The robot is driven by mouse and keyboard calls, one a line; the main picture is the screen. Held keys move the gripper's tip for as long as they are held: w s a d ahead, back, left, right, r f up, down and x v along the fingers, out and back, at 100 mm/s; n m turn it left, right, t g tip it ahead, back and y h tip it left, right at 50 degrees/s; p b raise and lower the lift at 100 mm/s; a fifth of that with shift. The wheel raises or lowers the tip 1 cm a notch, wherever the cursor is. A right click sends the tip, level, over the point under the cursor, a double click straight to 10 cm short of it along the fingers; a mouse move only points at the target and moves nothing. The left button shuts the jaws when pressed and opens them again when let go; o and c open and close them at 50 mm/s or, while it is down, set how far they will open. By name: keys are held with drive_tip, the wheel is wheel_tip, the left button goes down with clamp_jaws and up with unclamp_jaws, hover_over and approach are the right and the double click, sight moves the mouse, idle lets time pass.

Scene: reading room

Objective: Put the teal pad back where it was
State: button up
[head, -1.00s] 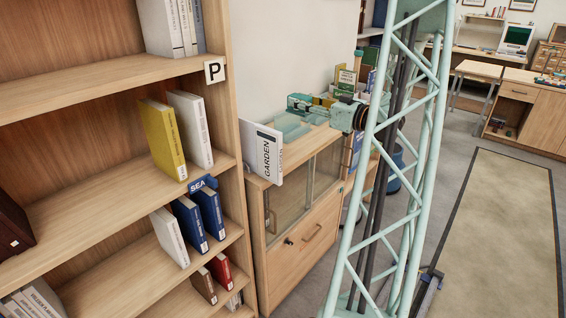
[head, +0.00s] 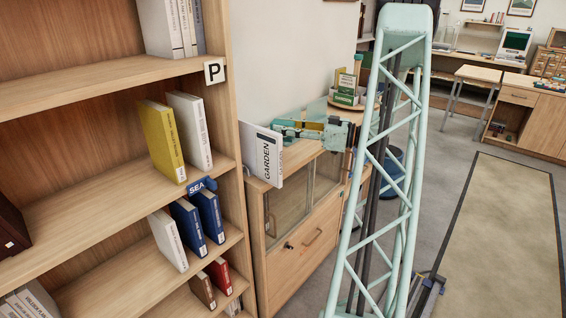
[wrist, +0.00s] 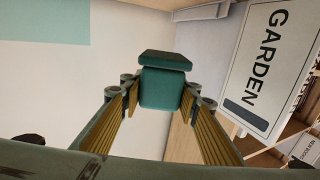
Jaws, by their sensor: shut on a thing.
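The teal pad (wrist: 163,88) is a dark teal block with a wider slab at one end, seen in the wrist view. My gripper (wrist: 163,103) is shut on it, with a ribbed yellow finger on each side. In the head view my gripper (head: 292,129) is over the top of the low wooden cabinet (head: 300,153), just right of the white GARDEN panel (head: 262,155).
The GARDEN panel also stands close by in the wrist view (wrist: 268,70). A tall bookshelf (head: 110,72) with several books is at the left. A green stand of cards (head: 346,92) is at the cabinet's far end. Open carpet (head: 500,215) lies at the right.

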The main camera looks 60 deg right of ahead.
drive_tip(key=shift+f, duration=0.15)
drive_tip(key=shift+f+b, duration=0.8)
drive_tip(key=shift+f, duration=2.2)
drive_tip(key=shift+f+b, duration=0.5)
drive_tip(key=shift+f, duration=1.35)
drive_tip(key=shift+f, duration=0.15)
drive_tip(key=o, duration=0.9)
drive_tip(key=shift+c, duration=0.2)
